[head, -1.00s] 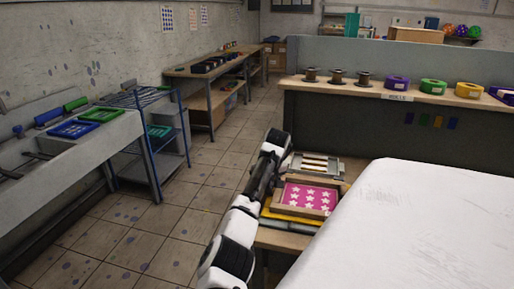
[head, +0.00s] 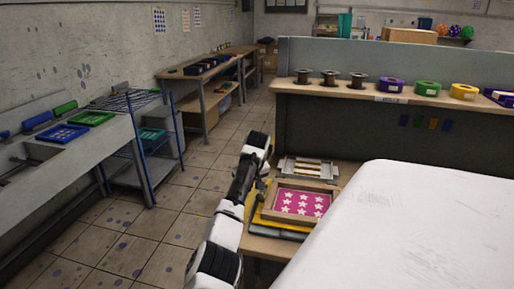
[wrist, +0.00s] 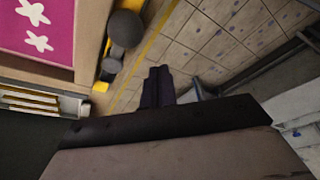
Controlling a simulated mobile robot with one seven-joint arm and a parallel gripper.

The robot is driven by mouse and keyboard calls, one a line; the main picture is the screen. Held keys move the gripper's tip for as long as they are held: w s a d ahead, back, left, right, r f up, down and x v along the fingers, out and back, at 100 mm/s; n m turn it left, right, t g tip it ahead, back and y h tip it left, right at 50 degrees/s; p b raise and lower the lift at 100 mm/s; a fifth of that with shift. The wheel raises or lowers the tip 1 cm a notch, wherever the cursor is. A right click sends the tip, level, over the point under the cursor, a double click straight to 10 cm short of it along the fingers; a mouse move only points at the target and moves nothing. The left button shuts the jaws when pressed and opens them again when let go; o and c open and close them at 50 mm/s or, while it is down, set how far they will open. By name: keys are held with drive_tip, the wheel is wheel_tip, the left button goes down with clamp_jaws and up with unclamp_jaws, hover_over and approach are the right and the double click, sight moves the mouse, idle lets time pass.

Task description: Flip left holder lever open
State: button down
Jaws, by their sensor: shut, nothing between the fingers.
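A pink screen with white stars (head: 300,202) lies in a wooden frame on the press at the front table. In the wrist view, the screen (wrist: 38,30) is at the upper left. Beside the frame's edge are a dark grey rounded knob (wrist: 126,28) and a smaller grey round part, with yellow bracket pieces (wrist: 101,87); they look like the holder lever, but its exact position I cannot tell. My gripper (wrist: 158,84) is shut and empty, apart from the grey parts in the picture. In the head view my arm hides part of the frame's left side.
A metal rack with pale rods (head: 308,167) stands behind the frame. A white padded surface (head: 400,225) fills the right front. Spools and coloured tape rolls sit on the shelf behind (head: 385,92). Tiled floor (head: 150,210) is open on the left.

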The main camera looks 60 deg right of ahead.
drive_tip(key=d+b+v, duration=0.1)
drive_tip(key=b+v, duration=0.1)
drive_tip(key=v, duration=0.7)
drive_tip(key=shift+s+a+r+b, duration=0.3)
drive_tip(key=shift+a+r, duration=0.05)
drive_tip(key=shift+r, duration=0.05)
